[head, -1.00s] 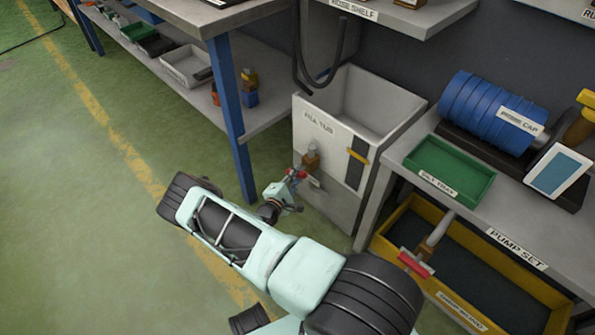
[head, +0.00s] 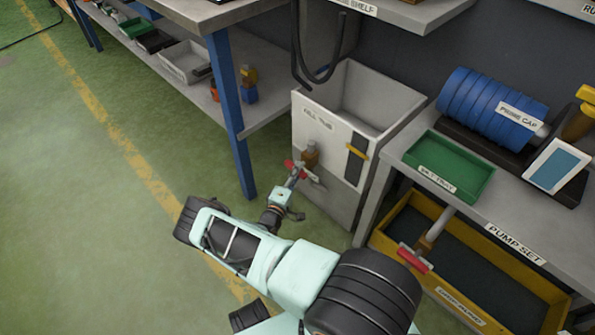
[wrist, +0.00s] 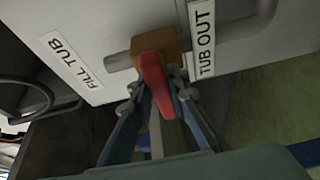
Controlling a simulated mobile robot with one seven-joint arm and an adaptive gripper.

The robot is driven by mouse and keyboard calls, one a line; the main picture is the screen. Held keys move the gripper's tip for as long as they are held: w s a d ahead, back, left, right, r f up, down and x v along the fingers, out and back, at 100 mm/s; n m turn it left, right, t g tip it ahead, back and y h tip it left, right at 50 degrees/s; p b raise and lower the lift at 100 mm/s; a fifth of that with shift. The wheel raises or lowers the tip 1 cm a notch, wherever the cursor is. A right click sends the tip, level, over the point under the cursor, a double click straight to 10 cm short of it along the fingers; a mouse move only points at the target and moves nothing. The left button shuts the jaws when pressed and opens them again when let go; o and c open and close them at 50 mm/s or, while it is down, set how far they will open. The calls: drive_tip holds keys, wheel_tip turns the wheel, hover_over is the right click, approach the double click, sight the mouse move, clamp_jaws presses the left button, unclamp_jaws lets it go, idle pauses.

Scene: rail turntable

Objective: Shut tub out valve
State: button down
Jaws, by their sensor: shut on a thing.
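The tub out valve has a brass-brown body (head: 311,153) and a red lever (head: 298,168), low on the front of the pale grey fill tub (head: 335,192). In the wrist view the red lever (wrist: 157,84) juts from the brown body (wrist: 155,43), beside a white TUB OUT label (wrist: 202,38). My gripper (head: 292,182) is at the lever in the head view. In the wrist view its fingers (wrist: 160,98) lie on both sides of the lever, shut on it. The fingertips partly hide the lever's sides.
A blue bench leg (head: 230,115) stands left of the tub. To the right is the pump set bench (head: 505,235) with a green tray (head: 450,166). Below it, a yellow-rimmed bin (head: 480,300) sits near another red-handled valve (head: 415,259). Open green floor lies left.

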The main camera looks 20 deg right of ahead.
drive_tip(key=shift+a, duration=0.1)
drive_tip(key=c, duration=1.8)
unclamp_jaws()
drive_tip(key=shift+c, duration=0.2)
drive_tip(key=v, duration=1.2)
